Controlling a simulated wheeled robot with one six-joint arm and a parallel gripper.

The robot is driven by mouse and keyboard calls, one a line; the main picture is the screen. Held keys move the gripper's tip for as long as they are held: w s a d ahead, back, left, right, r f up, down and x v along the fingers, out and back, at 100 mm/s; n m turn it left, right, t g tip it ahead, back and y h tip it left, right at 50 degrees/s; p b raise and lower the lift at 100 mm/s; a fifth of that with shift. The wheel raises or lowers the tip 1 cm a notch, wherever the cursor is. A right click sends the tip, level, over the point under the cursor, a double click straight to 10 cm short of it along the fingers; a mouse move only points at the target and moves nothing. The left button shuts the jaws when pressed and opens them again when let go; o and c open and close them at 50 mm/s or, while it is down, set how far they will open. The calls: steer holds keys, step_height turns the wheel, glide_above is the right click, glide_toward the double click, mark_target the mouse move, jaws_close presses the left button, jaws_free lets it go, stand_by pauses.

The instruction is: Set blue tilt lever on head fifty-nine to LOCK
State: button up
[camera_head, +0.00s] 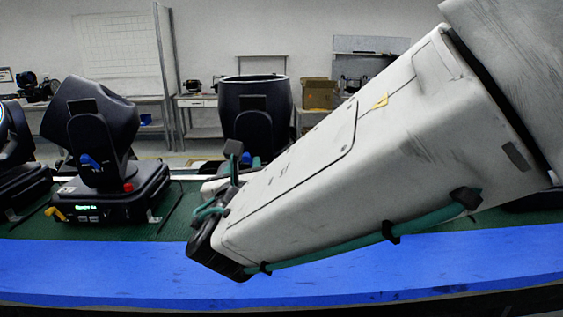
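Two dark moving heads stand on the green surface, one at left (100,145) and one at the centre (257,112) behind my arm. The left head has a blue lever (90,161) on its yoke, a red knob and a yellow lever on its base. A bit of blue (256,162) shows on the centre head, mostly hidden by my arm and gripper. I cannot read any head number or LOCK marking. My gripper (233,150) is in front of the centre head's lower part. Its fingers are too small and overlapped to tell open from shut, or whether they touch the lever.
A third head (15,160) is cut off at the left edge. A blue strip (90,270) runs along the front edge. Benches, a brown box (320,93) and a white grid panel (120,50) stand behind. My arm covers the right half.

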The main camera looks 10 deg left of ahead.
mark_target(250, 162)
steer(key=shift+x, duration=1.5)
steer(key=shift+d, duration=0.1)
jaws_close()
steer(key=shift+m, duration=0.3)
steer(key=m, duration=0.1)
steer(key=d+m, duration=0.1)
steer(key=m, duration=0.3)
steer(key=shift+w+d+r, duration=0.15)
steer(key=shift+d+r, duration=0.05)
steer(key=shift+r, duration=0.05)
steer(key=m, duration=0.2)
steer(key=d+m, duration=0.1)
steer(key=m, duration=0.3)
steer(key=shift+w+d+f, duration=0.15)
steer(key=shift+d+f, duration=0.05)
steer(key=shift+d, duration=0.05)
steer(key=shift+m, duration=0.3)
